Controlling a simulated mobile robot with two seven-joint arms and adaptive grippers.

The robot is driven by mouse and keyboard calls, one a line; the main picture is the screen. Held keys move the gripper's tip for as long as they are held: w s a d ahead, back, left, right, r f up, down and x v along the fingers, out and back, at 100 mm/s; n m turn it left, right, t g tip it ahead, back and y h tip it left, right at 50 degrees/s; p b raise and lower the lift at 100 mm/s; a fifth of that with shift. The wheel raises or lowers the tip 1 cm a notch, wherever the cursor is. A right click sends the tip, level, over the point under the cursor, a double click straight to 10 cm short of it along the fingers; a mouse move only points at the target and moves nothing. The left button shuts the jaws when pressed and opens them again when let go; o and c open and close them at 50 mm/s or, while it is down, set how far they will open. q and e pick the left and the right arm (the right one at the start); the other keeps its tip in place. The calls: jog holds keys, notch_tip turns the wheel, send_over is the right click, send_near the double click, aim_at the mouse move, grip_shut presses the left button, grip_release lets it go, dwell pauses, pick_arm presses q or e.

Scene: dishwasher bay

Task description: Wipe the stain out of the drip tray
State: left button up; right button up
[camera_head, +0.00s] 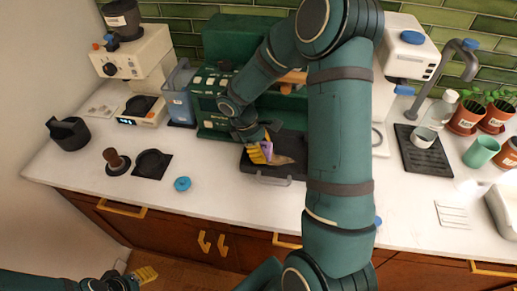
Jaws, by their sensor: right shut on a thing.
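The dark drip tray (247,167) lies on the white counter at the middle, in front of the green coffee machine, with a grey handle at its front. My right gripper (264,152) has yellow fingers and is over the tray, shut on a small purple thing (267,149). I cannot tell whether that thing touches the tray floor. A brownish patch (284,160) shows in the tray just right of the fingers; the gripper hides part of the tray. My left gripper (147,274) is low at the bottom left, in front of the cabinets and away from the counter; its opening is unclear.
A blue-grey container (180,96) and a grinder (137,58) stand left of the machine. A black pitcher (70,133), a tamper (115,160) and a blue round thing (182,184) are on the left counter. A cup (422,137), a green cup (481,152) and potted plants stand right.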

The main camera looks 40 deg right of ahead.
aim_at(301, 160)
jog(key=shift+s+d, duration=1.1)
jog(key=shift+s, duration=0.3)
jog(key=shift+s+d, duration=1.15)
jog(key=shift+s, duration=0.2)
jog(key=shift+s+d, duration=1.1)
jog(key=shift+s, duration=0.3)
jog(key=shift+s+f, duration=0.1)
jog(key=shift+s, duration=0.05)
jog(key=shift+w+a, duration=0.85)
jog(key=shift+w, duration=0.25)
jog(key=shift+w+a, duration=0.8)
jog(key=shift+w, duration=0.25)
jog(key=shift+w+a, duration=0.85)
jog(key=shift+w, duration=0.25)
jog(key=shift+w+a, duration=1.2)
jog(key=shift+w, duration=0.3)
jog(key=shift+w+d+p, duration=0.15)
jog(key=shift+p, duration=0.25)
jog(key=shift+s+d, duration=0.65)
jog(key=shift+s, duration=0.2)
jog(key=shift+s+d, duration=0.65)
jog(key=shift+s, duration=0.15)
jog(key=shift+s+d, duration=0.65)
jog(key=shift+s, duration=0.15)
jog(key=shift+s+d, duration=0.6)
jog(key=shift+s, duration=0.2)
jog(key=shift+s+d, duration=1.2)
jog(key=shift+s, duration=0.3)
